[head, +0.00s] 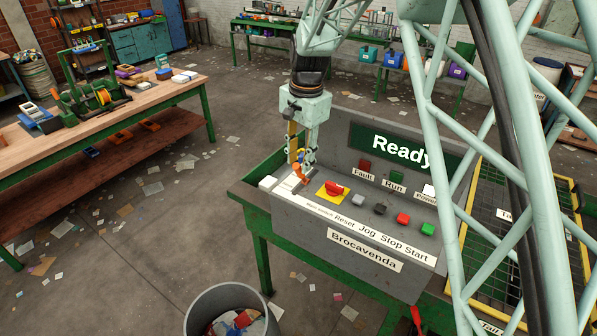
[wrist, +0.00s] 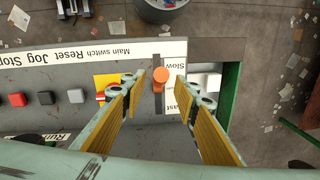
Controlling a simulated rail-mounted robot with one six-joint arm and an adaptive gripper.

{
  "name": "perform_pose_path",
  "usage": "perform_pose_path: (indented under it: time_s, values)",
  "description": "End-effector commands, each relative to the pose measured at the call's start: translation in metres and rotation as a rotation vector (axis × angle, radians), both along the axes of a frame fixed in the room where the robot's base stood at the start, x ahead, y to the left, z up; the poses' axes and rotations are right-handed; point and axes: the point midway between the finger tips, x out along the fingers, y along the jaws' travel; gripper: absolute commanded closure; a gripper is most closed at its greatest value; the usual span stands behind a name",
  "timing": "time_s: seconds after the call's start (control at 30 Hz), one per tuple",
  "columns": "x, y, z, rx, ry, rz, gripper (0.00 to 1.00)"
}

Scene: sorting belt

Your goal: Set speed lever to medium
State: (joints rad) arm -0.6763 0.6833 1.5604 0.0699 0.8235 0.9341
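The speed lever (wrist: 159,75) has an orange knob and stands in a dark slot on the grey control console. My gripper (head: 301,158) is above the console's left end, pointing down at the lever. In the wrist view its two yellow-padded fingers are apart, one on each side of the knob, with a visible gap to each. A white label strip beside the slot reads "Slow" (wrist: 174,63), with "ast" visible below it. The lever's exact setting is hard to tell.
The main switch (head: 334,188), red on a yellow plate, sits close right of the lever. Reset, jog, stop and start buttons (head: 402,218) follow along the console (head: 290,215). The display reads "Ready" (head: 402,148). A grey bin (head: 232,296) stands in front.

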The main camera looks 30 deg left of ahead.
Motion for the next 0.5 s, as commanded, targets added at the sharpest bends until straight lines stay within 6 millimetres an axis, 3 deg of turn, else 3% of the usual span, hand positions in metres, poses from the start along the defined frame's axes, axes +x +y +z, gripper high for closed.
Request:
perform_pose_path:
  time_s: [0.3,0.5]
  values:
    - [0.001,0.003,-0.037,-0.001,0.001,0.0,0.72]
    - [0.002,0.005,-0.048,0.001,-0.001,0.0,0.72]
